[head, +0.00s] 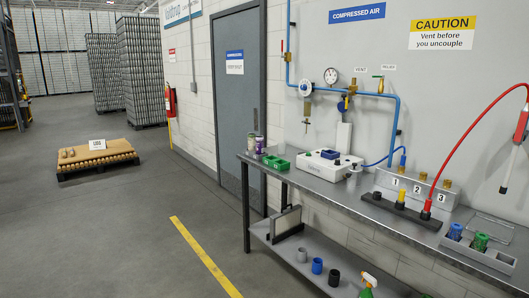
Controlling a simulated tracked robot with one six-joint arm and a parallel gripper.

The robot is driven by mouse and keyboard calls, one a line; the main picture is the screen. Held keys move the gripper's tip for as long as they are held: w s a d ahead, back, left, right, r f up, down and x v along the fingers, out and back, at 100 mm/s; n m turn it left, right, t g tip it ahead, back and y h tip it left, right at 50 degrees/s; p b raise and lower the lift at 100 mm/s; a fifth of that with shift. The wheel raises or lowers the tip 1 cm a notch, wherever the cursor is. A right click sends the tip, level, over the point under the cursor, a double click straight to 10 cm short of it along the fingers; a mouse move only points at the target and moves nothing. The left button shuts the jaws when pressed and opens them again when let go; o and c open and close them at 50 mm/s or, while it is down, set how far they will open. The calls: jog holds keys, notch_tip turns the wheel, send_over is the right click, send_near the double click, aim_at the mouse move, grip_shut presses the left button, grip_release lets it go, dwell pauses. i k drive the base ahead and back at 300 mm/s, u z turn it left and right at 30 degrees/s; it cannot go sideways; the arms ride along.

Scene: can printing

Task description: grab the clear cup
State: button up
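I cannot make out a plainly clear cup at this size. A small pale grey cup (302,255) stands on the lower shelf of the steel bench, and I cannot tell whether it is clear or solid grey. To its right on the same shelf stand a blue cup (317,265) and a black cup (334,278), in a row and apart from each other. My gripper is not in view.
A loaded pallet (97,157) sits far left. The floor between is clear.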

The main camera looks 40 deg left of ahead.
aim_at(282, 147)
jog(key=u, duration=1.6)
jog(key=i, duration=3.6)
jog(key=u, duration=0.25)
